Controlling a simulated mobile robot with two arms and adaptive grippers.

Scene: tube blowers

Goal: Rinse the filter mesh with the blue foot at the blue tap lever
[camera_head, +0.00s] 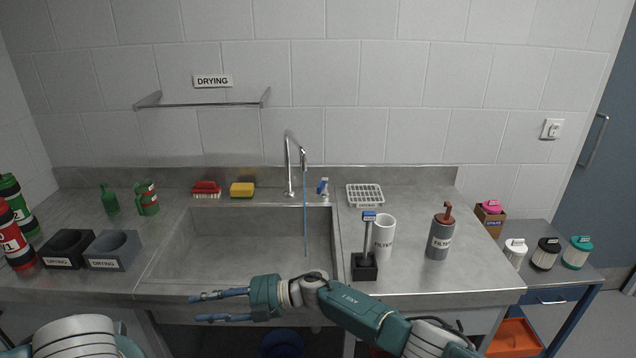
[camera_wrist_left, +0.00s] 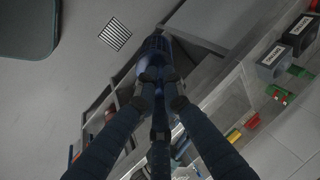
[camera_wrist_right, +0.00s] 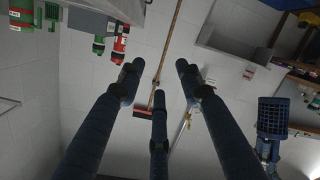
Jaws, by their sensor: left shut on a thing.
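The blue tap lever (camera_head: 322,187) stands right of the tap (camera_head: 290,160), and a thin blue stream of water (camera_head: 306,215) falls into the sink (camera_head: 240,245). My left gripper (camera_wrist_left: 158,82) is outside the head view; its fingers are shut on a dark bluish, ribbed cylinder (camera_wrist_left: 154,50) in the left wrist view. A blue mesh cylinder (camera_wrist_right: 273,115), apparently the held filter mesh, shows at the right of the right wrist view. Its foot cannot be made out. My right gripper (camera_head: 193,308) is open and empty, in front of the sink's front edge.
A red brush (camera_head: 206,189) and a yellow sponge (camera_head: 242,189) lie behind the sink. Two drying holders (camera_head: 112,252) stand left of it. A wall rack (camera_head: 205,104) is empty.

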